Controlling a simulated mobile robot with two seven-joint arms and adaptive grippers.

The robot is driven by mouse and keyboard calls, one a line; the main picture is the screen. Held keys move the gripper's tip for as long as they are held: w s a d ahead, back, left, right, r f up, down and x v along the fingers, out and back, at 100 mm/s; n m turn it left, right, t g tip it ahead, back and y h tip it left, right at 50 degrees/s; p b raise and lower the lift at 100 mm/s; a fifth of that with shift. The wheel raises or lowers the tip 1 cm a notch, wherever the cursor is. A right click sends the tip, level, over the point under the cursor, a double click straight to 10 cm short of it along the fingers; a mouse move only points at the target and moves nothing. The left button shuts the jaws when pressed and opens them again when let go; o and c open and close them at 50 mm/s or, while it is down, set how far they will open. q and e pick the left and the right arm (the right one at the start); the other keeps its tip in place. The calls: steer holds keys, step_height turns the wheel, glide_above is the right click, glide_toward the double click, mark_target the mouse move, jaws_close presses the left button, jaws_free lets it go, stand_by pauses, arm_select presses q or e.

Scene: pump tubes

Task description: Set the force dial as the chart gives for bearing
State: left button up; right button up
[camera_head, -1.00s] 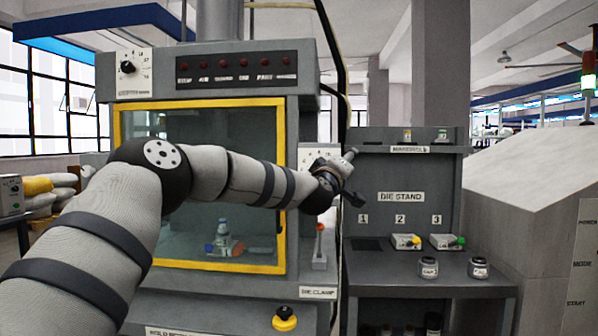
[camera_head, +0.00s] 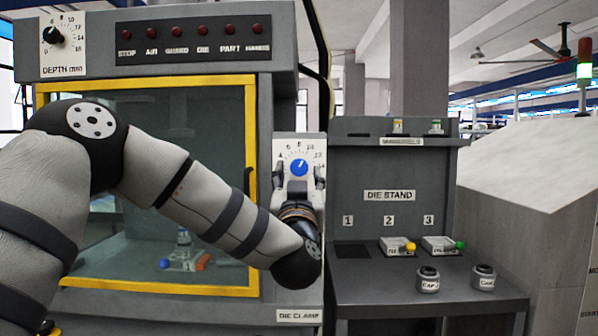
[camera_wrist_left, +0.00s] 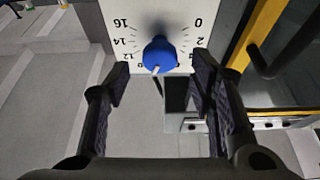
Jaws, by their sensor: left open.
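The force dial is a blue round knob (camera_head: 299,167) on a white panel with a printed number scale, right of the yellow-framed guard. In the left wrist view the knob (camera_wrist_left: 160,54) appears inverted, its white mark pointing down and slightly left; the number at the mark is hidden. My left gripper (camera_head: 300,180) is just in front of and below the knob in the head view. It is open, with its fingers (camera_wrist_left: 160,75) apart on either side of the knob and nothing between them gripped. My right gripper is not in view. No chart can be made out.
A black depth dial (camera_head: 53,36) sits at the upper left of the press. The guard frame (camera_head: 251,130) and its handle are close left of the force dial. The die stand (camera_head: 390,195) on the right holds dies and caps.

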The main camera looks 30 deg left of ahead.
mark_target(299, 167)
arm_select(q)
steer(key=shift+x, duration=1.65)
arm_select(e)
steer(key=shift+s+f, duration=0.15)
arm_select(q)
steer(key=shift+c, duration=0.6)
steer(key=c, duration=1)
